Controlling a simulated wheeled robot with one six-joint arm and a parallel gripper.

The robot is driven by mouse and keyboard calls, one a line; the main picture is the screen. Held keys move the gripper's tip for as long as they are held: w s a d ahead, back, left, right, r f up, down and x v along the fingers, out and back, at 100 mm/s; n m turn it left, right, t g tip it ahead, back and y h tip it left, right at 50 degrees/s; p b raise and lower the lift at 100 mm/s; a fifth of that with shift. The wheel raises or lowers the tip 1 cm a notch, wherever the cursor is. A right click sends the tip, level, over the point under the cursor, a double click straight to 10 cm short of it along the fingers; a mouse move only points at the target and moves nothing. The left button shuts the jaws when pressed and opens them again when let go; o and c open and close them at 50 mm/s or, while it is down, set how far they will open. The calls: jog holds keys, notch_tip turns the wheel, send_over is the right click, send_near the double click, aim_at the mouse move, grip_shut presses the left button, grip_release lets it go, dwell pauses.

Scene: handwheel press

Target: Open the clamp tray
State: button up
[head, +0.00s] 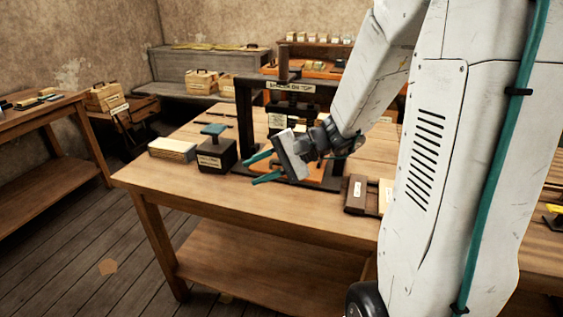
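My gripper (250,171) is open and empty, with its two teal fingers apart. It points left, in front of the handwheel press (244,108) as seen from here. The press is a dark frame with labels, standing on the wooden table. An orange flat part (323,181) shows at the press base, partly hidden behind my gripper. A dark brown tray-like piece (356,195) with a white label lies to the right, partly hidden by my arm. I cannot tell which of these is the clamp tray.
A dark block with a blue-topped handle (214,155) and a pale stack (172,150) stand left on the table (150,180). A side bench (40,115) is at left. Wooden boxes (203,82) stand on a grey chest behind.

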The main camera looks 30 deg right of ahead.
jog(key=w+d+f+m+t+h, duration=0.2)
jog(key=d+f+m, duration=0.1)
jog(key=d, duration=0.3)
jog(key=w+d+f+m+t+h, duration=0.2)
jog(key=d+f+m+t, duration=0.1)
jog(key=d, duration=0.4)
jog(key=w+d+f+m+t+h, duration=0.2)
jog(key=d+f+m+t, duration=0.1)
jog(key=d, duration=0.4)
jog(key=shift+w+f+m, duration=0.3)
jog(key=shift+f+m, duration=0.3)
jog(key=shift+f, duration=0.15)
jog(key=shift+w+d+f, duration=0.1)
jog(key=shift+w+f, duration=0.05)
jog(key=shift+w, duration=0.1)
jog(key=x, duration=0.7)
jog(key=shift+w, duration=0.15)
grip_shut()
